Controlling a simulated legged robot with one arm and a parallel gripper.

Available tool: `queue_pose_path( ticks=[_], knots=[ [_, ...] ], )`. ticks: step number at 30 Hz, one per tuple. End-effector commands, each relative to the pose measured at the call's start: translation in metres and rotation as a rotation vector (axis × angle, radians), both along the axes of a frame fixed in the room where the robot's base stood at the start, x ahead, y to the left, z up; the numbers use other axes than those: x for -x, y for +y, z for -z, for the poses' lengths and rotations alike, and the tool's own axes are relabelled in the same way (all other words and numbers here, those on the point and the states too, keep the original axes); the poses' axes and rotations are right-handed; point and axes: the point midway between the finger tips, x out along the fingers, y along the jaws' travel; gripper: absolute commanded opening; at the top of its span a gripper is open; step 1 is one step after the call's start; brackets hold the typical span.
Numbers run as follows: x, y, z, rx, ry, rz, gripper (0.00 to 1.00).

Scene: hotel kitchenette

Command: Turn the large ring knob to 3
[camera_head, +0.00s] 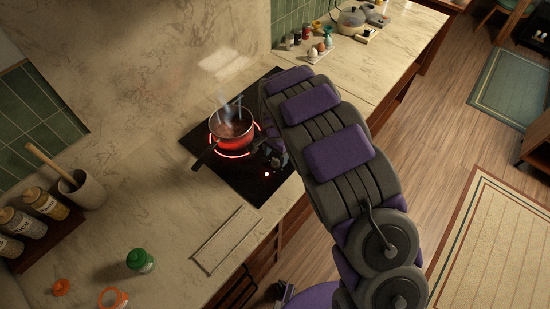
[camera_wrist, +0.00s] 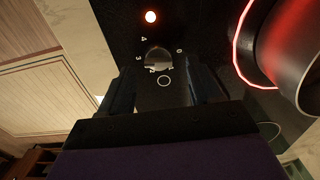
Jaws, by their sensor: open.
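The ring knob (camera_wrist: 157,57) is a round, metallic-looking dial on the black cooktop (camera_head: 193,141). Numbers are printed around it, with 4 and 3 on its left, 2 below and 0 on its right. A ring symbol (camera_wrist: 163,82) is printed just below the dial in the wrist view. I cannot tell which number the knob points to. My gripper (camera_wrist: 163,74) is open, with one dark finger on each side of the symbol and the tips close to the knob. Contact with the knob is not clear.
A steaming pot (camera_head: 231,122) stands on a glowing red burner, close to my gripper; its dark handle reaches toward the front left. A red light (camera_wrist: 151,17) glows near the knob.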

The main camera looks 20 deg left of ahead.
Motion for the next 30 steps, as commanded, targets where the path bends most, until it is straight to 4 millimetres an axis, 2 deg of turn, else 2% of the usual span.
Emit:
queue_pose_path(
  ticks=[1,9,15,21,30],
  knots=[
    [-0.001,0.001,-0.013,-0.002,-0.004,0.0,0.63],
    [-0.001,0.002,-0.073,0.001,-0.002,0.0,0.63],
    [-0.002,0.003,-0.112,0.001,-0.002,-0.001,0.63],
    [-0.001,0.003,-0.134,0.003,0.002,0.0,0.63],
    [-0.001,0.003,-0.139,0.004,0.004,0.0,0.63]
  ],
)
